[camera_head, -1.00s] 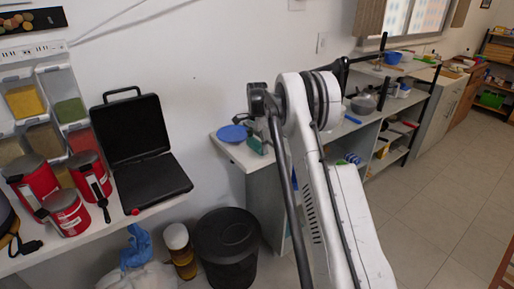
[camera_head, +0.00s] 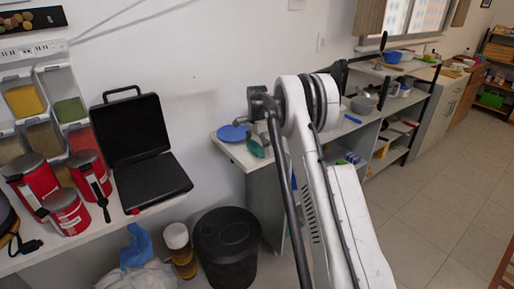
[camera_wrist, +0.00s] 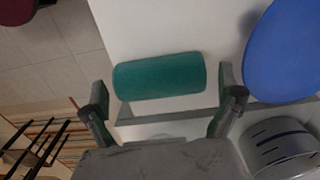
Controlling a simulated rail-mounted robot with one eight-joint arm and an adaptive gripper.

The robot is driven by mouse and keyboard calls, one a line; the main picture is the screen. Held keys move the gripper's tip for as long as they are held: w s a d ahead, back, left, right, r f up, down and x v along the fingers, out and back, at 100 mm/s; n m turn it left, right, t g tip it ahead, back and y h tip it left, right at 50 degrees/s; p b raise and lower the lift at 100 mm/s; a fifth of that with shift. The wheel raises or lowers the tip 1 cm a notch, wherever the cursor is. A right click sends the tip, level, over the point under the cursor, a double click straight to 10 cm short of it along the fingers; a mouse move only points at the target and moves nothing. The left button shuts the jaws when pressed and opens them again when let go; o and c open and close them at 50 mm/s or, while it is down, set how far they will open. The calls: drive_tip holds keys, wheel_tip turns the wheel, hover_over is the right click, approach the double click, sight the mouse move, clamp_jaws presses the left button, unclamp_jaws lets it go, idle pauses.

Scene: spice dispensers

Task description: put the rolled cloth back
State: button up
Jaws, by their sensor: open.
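The rolled cloth is a teal-green cylinder lying on a white counter top. In the wrist view the rolled cloth (camera_wrist: 158,76) lies crosswise between and just beyond my fingertips. My gripper (camera_wrist: 165,94) is open, with one finger near each end of the roll; I see no grip on it. In the head view the rolled cloth (camera_head: 257,149) is a small green shape at the counter's near end, below my wrist. My fingers are small and partly hidden there.
A blue plate (camera_wrist: 284,52) lies close to the right finger; it also shows in the head view (camera_head: 233,132). A grey slotted container (camera_wrist: 281,146) is at lower right. A black bin (camera_head: 227,240) stands below the counter. Pots (camera_head: 363,103) stand farther along the shelves.

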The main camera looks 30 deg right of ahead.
sight(257, 144)
wheel_tip(257, 144, up, 12)
drive_tip(key=s+a+r+n+t, duration=0.2)
drive_tip(key=s+a+r+n, duration=0.2)
drive_tip(key=s+a+r, duration=0.5)
drive_tip(key=s+a+r+n+t, duration=0.1)
drive_tip(key=s+a+r+n, duration=0.3)
drive_tip(key=s+a+r, duration=0.5)
drive_tip(key=s+a+f+n+t, duration=0.1)
drive_tip(key=s+a+f+n, duration=0.1)
drive_tip(key=s, duration=0.8)
drive_tip(key=s+a+f+n+t, duration=0.1)
drive_tip(key=s+a+f+n, duration=0.1)
drive_tip(key=s, duration=0.8)
drive_tip(key=s+a+f+n+t, duration=0.2)
drive_tip(key=s+f+n, duration=0.2)
drive_tip(key=s, duration=0.6)
drive_tip(key=shift+s+f, duration=0.2)
drive_tip(key=shift+f, duration=0.7)
drive_tip(key=shift+c, duration=0.4)
